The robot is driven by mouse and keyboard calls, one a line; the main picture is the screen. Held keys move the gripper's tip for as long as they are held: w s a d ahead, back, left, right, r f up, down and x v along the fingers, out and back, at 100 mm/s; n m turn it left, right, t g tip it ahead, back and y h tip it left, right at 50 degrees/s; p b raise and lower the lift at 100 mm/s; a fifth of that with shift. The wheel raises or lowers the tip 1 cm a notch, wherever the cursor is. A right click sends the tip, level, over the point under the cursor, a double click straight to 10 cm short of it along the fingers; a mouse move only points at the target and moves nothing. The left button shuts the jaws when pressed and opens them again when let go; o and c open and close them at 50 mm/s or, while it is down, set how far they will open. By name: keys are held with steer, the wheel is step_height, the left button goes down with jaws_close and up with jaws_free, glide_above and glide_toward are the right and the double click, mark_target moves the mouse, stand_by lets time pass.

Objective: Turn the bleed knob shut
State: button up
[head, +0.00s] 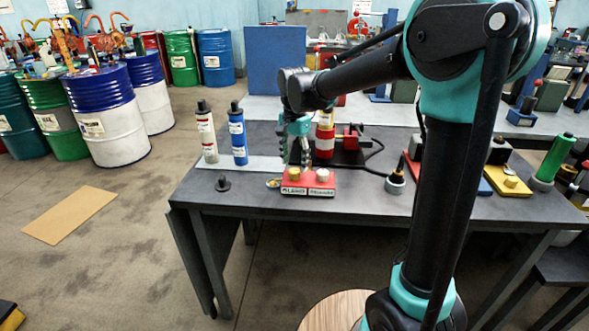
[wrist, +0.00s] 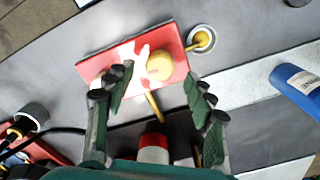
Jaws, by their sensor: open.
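A red block (head: 308,186) with two knobs on top sits near the table's front edge; its front labels are too small to read. A round yellow knob (head: 294,173) is at its left, and a paler knob (head: 323,175) at its right. In the wrist view the block (wrist: 100,68) shows a round yellow knob (wrist: 160,65) and a white cross-shaped one (wrist: 128,53). Which is the bleed knob I cannot tell from the labels. My gripper (head: 295,160) points down above the left knob. In the wrist view its open, empty fingers (wrist: 157,86) straddle the round knob's side of the block.
A small cup (wrist: 202,36) with a yellow spout end over it stands beside the block. A blue bottle (head: 238,138) and a white bottle (head: 207,136) stand left. The table (head: 255,203) is clear in front.

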mark_target(295, 170)
steer(key=shift+f, duration=1.6)
steer(key=c, duration=1.1)
